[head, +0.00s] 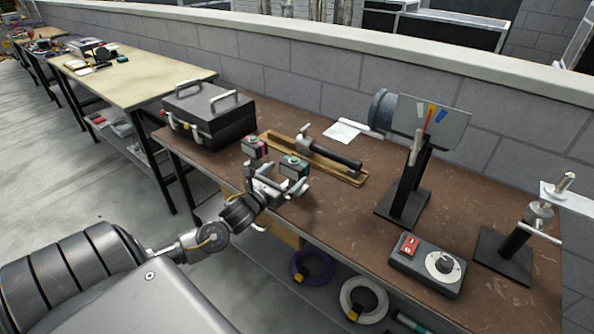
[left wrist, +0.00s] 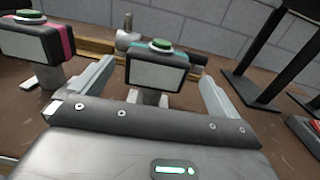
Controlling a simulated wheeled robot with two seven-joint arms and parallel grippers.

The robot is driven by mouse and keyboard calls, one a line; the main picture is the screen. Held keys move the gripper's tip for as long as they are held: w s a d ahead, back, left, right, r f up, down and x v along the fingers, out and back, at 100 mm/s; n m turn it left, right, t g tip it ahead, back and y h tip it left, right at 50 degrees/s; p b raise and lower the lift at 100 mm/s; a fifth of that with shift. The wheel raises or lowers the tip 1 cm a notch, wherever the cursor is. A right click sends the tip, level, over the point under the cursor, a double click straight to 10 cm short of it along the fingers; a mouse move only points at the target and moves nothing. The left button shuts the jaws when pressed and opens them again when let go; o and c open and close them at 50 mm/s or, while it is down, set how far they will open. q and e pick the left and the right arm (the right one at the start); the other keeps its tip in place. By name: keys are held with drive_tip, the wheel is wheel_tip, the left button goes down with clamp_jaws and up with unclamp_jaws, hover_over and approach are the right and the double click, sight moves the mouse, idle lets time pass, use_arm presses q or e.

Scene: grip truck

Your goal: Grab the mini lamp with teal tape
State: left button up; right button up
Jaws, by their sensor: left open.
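The mini lamp with teal tape (head: 293,167) stands on the brown table near its front edge. It is a small dark box with a pale front panel and a green top. In the left wrist view the teal-taped lamp (left wrist: 157,69) stands upright between the fingers. My left gripper (head: 277,182) is open, with one finger on each side of this lamp; I cannot tell whether they touch it. A similar mini lamp with pink tape (head: 254,148) stands to the left, and it also shows in the left wrist view (left wrist: 38,42). My right gripper is not in view.
A black toolbox (head: 208,115) stands at the back left. A wooden board with a dark-handled tool (head: 322,158) lies behind the lamps. A black stand (head: 405,190), a switch box (head: 427,263) and another stand (head: 508,250) are to the right. Tape rolls lie on the shelf below.

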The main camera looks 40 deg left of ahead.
sight(290, 170)
use_arm(q)
drive_tip(key=w, duration=0.2)
drive_tip(key=shift+w+a+f, duration=0.1)
drive_tip(key=shift+w, duration=0.2)
drive_tip(key=shift+w+p, duration=0.25)
drive_tip(key=shift+p, duration=0.05)
drive_tip(key=w, duration=0.2)
drive_tip(key=w+p, duration=0.1)
drive_tip(key=shift+w+a, duration=0.3)
drive_tip(key=shift+w, duration=0.5)
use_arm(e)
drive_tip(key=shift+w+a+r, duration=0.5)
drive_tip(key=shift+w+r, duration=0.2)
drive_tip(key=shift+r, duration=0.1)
use_arm(q)
drive_tip(key=c, duration=1.3)
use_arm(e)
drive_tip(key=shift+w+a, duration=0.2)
